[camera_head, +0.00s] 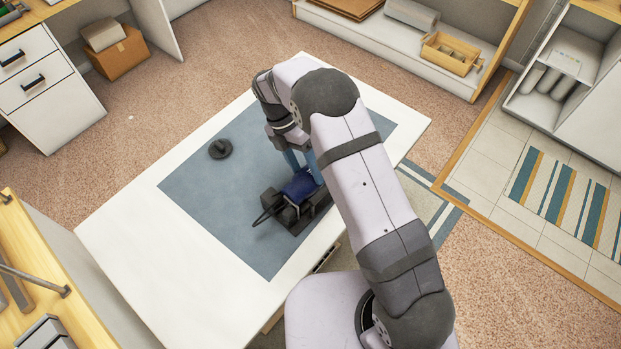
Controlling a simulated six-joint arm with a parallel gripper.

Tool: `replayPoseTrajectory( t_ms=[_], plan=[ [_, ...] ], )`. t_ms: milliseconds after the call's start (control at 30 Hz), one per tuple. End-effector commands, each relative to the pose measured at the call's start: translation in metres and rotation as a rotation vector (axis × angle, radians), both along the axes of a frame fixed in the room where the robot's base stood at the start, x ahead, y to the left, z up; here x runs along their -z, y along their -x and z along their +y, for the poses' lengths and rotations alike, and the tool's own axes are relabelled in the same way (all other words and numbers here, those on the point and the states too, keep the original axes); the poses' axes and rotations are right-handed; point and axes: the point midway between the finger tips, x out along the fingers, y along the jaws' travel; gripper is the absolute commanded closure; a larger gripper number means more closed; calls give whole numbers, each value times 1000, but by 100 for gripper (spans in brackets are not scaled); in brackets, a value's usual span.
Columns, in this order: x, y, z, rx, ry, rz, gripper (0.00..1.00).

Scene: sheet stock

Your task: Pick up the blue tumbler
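My gripper (303,164) points down over the right part of the blue-grey mat, below my wrist. Two light blue pieces that look like its fingers stand apart, partly hidden by my arm. A dark blue object (298,186) shows right by their lower ends; I cannot tell for sure whether it is the blue tumbler. I cannot tell whether the fingers touch it or hold anything. No other tumbler shows clearly, and my arm hides part of the mat.
The mat (225,220) lies on a white table (130,235). A black item with a cable-like loop (270,205) sits against the dark blue object. A dark round item (220,148) stands at the mat's left. The mat's lower left is clear.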

Motion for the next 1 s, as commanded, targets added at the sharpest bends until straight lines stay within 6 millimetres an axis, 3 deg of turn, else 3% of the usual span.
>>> replayPoseTrajectory(
  t_ms=[567, 1000],
  plan=[
    [-1, 0, 0, -1, 1, 2, 86],
    [-18, 0, 0, 0, 1, 1, 86]
  ],
)
